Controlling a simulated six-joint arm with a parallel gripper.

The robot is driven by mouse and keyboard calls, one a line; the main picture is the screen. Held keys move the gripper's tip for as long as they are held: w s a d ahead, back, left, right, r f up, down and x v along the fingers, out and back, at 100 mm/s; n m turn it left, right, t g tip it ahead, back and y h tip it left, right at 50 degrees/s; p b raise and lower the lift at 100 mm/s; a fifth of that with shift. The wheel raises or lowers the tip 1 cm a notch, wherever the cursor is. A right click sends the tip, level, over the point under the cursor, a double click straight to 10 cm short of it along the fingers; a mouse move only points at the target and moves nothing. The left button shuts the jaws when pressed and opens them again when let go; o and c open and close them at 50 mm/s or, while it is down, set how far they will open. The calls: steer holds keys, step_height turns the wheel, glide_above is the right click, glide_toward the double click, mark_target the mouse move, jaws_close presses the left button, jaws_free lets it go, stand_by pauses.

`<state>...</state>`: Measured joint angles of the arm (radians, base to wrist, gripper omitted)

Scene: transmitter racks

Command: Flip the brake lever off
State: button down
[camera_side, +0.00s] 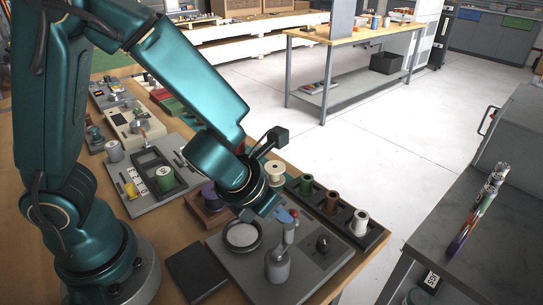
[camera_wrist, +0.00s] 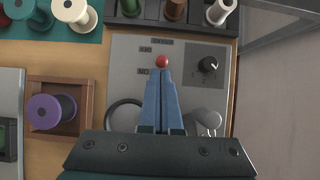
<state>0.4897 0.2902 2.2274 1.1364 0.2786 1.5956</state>
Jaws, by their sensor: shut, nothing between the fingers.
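A grey panel (camera_side: 305,275) lies on the wooden bench below my gripper (camera_side: 285,215). In the wrist view the panel (camera_wrist: 125,75) carries small dark labels, too small to read surely. A red ball tip (camera_wrist: 162,61), apparently that of the brake lever, shows right at the ends of my blue fingers (camera_wrist: 162,75). The fingers are shut with nothing held. Whether they touch the ball I cannot tell. The lever's shaft is hidden behind the fingers.
A black rotary knob (camera_wrist: 208,65) sits right of the lever. A metal cylinder (camera_side: 278,266) and a round dark-rimmed dial (camera_side: 242,236) stand on the panel. A dark spool tray (camera_side: 376,238) borders it. A purple spool (camera_wrist: 45,110) lies left.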

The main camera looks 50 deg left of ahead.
steer(key=shift+w+r, duration=0.1)
steer(key=shift+w, duration=0.05)
steer(key=shift+w+r, duration=0.2)
steer(key=shift+w, duration=0.15)
steer(key=shift+r, duration=0.8)
step_height(320, 180, up, 10)
steer(key=shift+w, duration=0.35)
stand_by(0.3)
